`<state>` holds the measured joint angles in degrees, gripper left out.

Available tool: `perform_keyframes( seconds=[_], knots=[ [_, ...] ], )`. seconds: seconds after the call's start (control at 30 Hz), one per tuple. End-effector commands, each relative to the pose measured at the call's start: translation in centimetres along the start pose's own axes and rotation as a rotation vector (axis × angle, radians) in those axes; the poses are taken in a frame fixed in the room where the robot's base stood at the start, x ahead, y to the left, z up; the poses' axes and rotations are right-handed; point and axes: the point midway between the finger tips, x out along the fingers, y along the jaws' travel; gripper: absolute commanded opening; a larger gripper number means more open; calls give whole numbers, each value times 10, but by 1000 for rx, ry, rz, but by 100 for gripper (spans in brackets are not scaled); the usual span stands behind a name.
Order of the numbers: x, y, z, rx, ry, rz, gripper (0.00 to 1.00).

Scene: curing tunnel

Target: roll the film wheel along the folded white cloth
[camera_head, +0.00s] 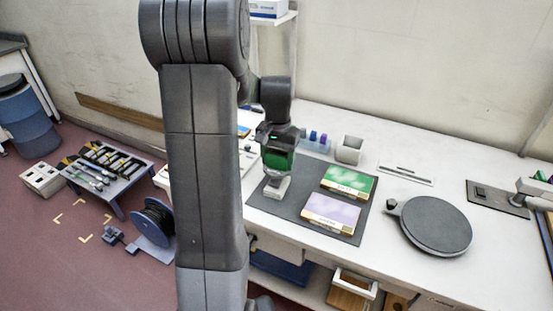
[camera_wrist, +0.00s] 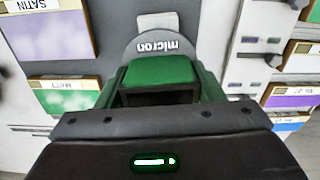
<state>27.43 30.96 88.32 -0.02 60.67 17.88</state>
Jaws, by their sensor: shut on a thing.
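The film wheel (camera_wrist: 165,43), a grey disc marked "micron", shows beyond my gripper (camera_wrist: 160,92) in the wrist view. My gripper, dark with green parts, is shut on it; a green block lies between the fingers. In the head view my gripper (camera_head: 278,168) points down over the left part of the dark mat. The folded white cloth (camera_wrist: 163,20) appears as a pale patch just past the disc in the wrist view. A pale shape (camera_head: 275,188) lies under my gripper in the head view. I cannot tell whether the wheel touches the cloth.
Green (camera_head: 348,182) and lilac (camera_head: 331,212) sample panels lie on the dark mat (camera_head: 306,178), right of my gripper. A round dark plate (camera_head: 436,225) stands farther right. My arm hides the bench's left part.

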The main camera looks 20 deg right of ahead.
Motion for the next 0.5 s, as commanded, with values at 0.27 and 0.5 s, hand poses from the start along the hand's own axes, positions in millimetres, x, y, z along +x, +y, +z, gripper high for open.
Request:
perform_keyframes(
  seconds=[0.27,0.5],
  knots=[
    [0,0,-9,0,-2,0,30],
    [-1,0,-15,0,-1,0,30]
  ],
)
